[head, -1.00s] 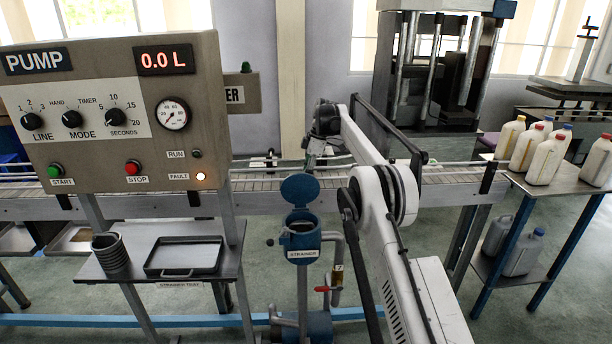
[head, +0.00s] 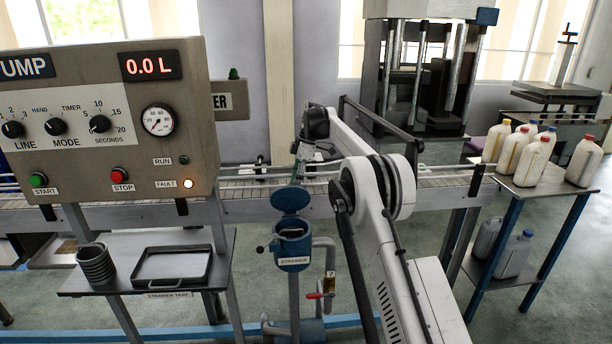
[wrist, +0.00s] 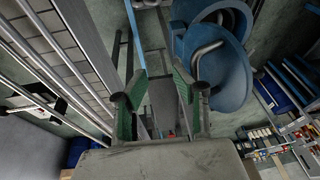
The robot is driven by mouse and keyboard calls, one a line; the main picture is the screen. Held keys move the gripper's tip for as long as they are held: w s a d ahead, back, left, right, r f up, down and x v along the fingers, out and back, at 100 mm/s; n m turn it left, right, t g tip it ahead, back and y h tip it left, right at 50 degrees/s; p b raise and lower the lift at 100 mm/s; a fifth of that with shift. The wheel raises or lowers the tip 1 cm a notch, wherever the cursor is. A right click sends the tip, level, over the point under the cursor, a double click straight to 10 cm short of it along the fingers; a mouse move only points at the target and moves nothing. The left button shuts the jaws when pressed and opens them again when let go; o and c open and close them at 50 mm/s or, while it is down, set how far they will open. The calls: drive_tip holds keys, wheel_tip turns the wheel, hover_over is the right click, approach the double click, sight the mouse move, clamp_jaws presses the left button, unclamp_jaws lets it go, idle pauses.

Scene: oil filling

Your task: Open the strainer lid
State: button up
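The blue strainer (head: 293,247) stands on a pipe in front of the conveyor, with its opening showing. Its round blue lid (head: 291,199) is raised, tilted up at the back of the opening. In the wrist view the blue lid (wrist: 226,84) is at upper right, with a curved grey handle (wrist: 203,57) beside it. My gripper (wrist: 160,82) is open, with empty space between its green-padded fingers. The lid is just to the right of the fingers in that view, not between them. In the head view my gripper (head: 303,165) is small and partly hidden, behind and above the lid.
The pump panel (head: 105,120) reads 0.0 L, with its fault light lit. A strainer tray (head: 172,264) and a ribbed grey cylinder (head: 96,263) rest on the shelf at left. A conveyor (head: 260,190) runs behind the strainer. Bottles (head: 535,160) stand on the right table.

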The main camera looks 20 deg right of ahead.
sight(298, 188)
drive_tip(key=s, duration=0.2)
drive_tip(key=s+a+n+h, duration=0.1)
drive_tip(key=s, duration=0.2)
drive_tip(key=s+n, duration=0.1)
drive_tip(key=s, duration=0.2)
drive_tip(key=shift+s+a+r+b, duration=0.2)
drive_tip(key=shift+a+b, duration=0.05)
drive_tip(key=shift+b, duration=0.1)
drive_tip(key=s+f+h+p, duration=0.2)
drive_tip(key=s+f+h, duration=0.1)
drive_tip(key=s+f, duration=0.25)
wheel_tip(298, 188, up, 15)
drive_tip(key=w+a+b, duration=0.1)
drive_tip(key=b, duration=0.1)
drive_tip(key=s+r+m+t+b, duration=0.1)
drive_tip(key=s+r+m, duration=0.4)
drive_tip(key=s, duration=0.5)
drive_tip(key=shift+s+r+t+y, duration=0.25)
drive_tip(key=shift+s+t+y, duration=0.05)
drive_tip(key=shift+t, duration=0.1)
